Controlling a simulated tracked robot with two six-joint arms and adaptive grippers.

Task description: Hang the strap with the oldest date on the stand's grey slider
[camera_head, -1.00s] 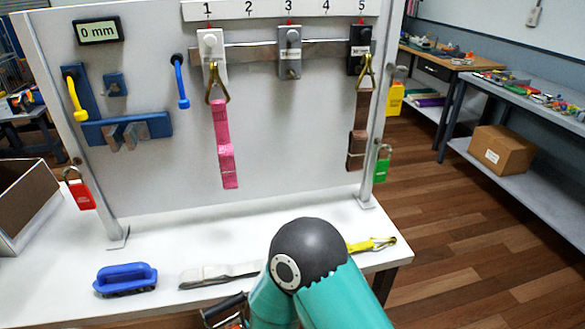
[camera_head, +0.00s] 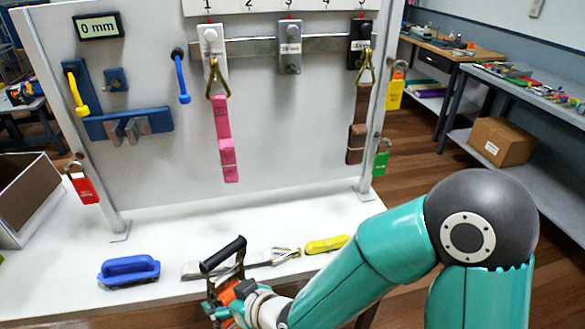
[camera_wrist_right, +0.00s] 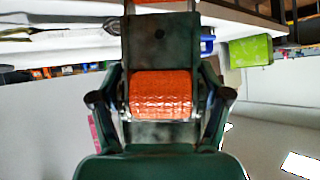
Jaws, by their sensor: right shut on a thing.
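My right gripper (camera_head: 232,300) is shut on an orange strap (camera_head: 228,296) with a black-handled ratchet (camera_head: 222,256), low at the table's front edge. In the right wrist view the orange webbing (camera_wrist_right: 161,95) sits between the fingers. The stand's grey slider (camera_head: 289,45) is on the rail under mark 3, empty. A pink strap (camera_head: 223,140) hangs from the white slider (camera_head: 211,50), and a brown strap (camera_head: 359,125) from the black slider (camera_head: 361,44). A pale grey strap (camera_head: 258,258) and a yellow strap (camera_head: 326,244) lie on the table. No date is legible. My left gripper is out of view.
A blue-handled tool (camera_head: 129,270) lies on the white table (camera_head: 150,235). Blue and yellow hooks stick out of the panel (camera_head: 270,130). Red (camera_head: 83,188), yellow and green padlocks hang on its posts. An open box (camera_head: 30,200) stands at left.

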